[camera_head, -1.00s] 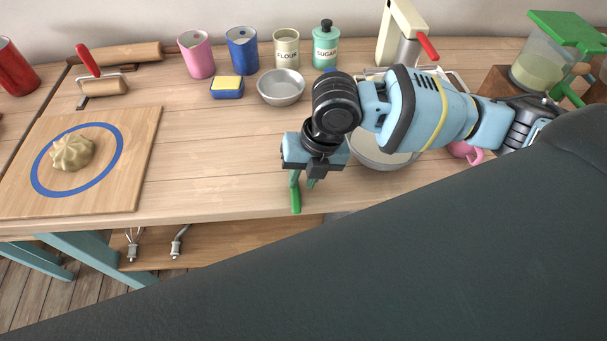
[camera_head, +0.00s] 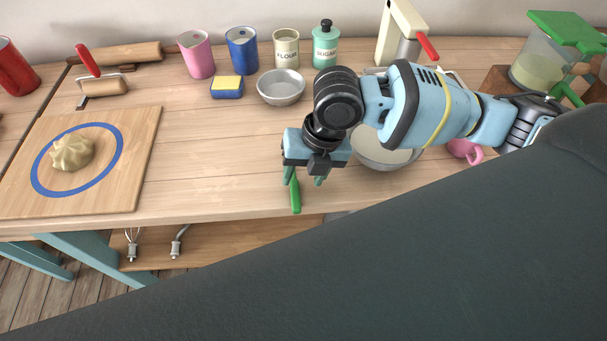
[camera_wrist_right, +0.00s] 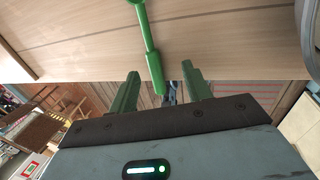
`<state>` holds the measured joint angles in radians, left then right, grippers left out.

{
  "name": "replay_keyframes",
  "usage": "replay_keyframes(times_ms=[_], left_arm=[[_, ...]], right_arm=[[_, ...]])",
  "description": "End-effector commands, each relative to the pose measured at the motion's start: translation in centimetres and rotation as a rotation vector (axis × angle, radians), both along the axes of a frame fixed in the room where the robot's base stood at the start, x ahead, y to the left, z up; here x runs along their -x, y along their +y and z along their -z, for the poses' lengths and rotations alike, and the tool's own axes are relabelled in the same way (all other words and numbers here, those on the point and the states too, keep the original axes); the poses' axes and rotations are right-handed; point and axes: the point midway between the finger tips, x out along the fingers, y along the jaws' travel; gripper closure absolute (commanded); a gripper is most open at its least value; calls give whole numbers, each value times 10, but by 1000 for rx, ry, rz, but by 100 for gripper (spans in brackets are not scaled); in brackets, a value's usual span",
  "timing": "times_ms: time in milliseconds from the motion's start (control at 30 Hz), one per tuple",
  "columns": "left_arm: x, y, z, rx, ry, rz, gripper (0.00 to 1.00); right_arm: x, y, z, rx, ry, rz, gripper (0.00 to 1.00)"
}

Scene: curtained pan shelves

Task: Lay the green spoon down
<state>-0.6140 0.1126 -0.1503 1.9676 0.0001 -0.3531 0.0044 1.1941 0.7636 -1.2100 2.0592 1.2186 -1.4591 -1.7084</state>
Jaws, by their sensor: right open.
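The green spoon (camera_head: 296,195) lies on the wooden table near its front edge, its handle end pointing toward that edge. Its upper part is hidden under my right gripper in the head view. In the right wrist view the green spoon (camera_wrist_right: 150,45) shows as a long handle on the tabletop, with part of its round end at the top edge. My right gripper (camera_head: 304,180) is open over the spoon. Its two green fingers stand apart on either side of the handle, with gaps on both sides. My left gripper is not in view.
A white bowl (camera_head: 375,158) stands just right of my right gripper, partly hidden by the arm. A cutting board (camera_head: 125,190) with dough (camera_head: 72,152) is at the left. A small bowl (camera_head: 281,88) and a sponge (camera_head: 227,88) stand behind. The table (camera_head: 215,170) left of the spoon is clear.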

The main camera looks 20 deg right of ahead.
Motion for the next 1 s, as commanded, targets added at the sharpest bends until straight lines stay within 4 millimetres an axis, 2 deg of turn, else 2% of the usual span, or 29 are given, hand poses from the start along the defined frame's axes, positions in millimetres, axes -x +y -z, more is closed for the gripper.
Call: replay_keyframes(times_ms=[200,400,600,1000], left_arm=[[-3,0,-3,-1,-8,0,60],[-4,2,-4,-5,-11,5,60],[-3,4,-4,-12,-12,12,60],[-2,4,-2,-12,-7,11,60]], right_arm=[[1,-9,-36,0,-7,2,51],[3,-15,-60,0,-4,1,51],[4,-17,-67,0,-2,0,51],[4,-17,-66,0,-2,0,51]])
